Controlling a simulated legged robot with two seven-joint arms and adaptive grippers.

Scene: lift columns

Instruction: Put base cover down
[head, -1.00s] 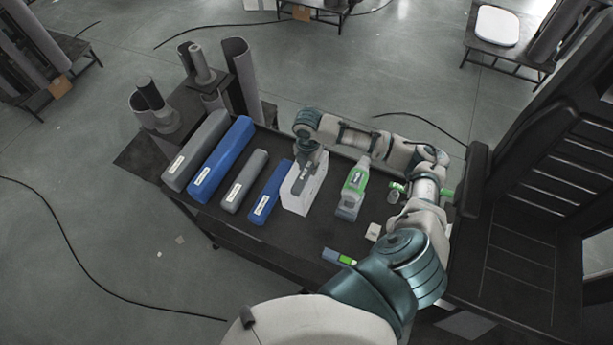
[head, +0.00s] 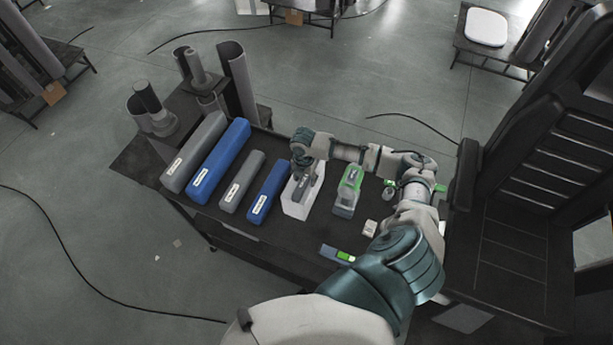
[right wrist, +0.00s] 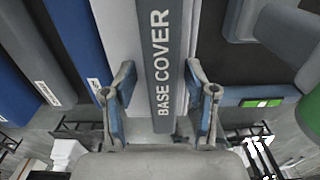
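The base cover (right wrist: 163,60) is a grey bar with BASE COVER printed along it. In the right wrist view it lies between my right gripper's two fingers (right wrist: 163,112), with a gap visible on each side, so the gripper looks open around it. In the head view the dark base cover (head: 301,188) sits at the white box (head: 296,210) on the black table, and my right gripper (head: 303,170) is just above it, partly hiding it. How deep the cover sits in the box is unclear. My left gripper is out of view.
Blue and grey long bars (head: 220,160) lie left of the white box on the table (head: 290,240). Grey tubes (head: 234,75) stand behind on the left.

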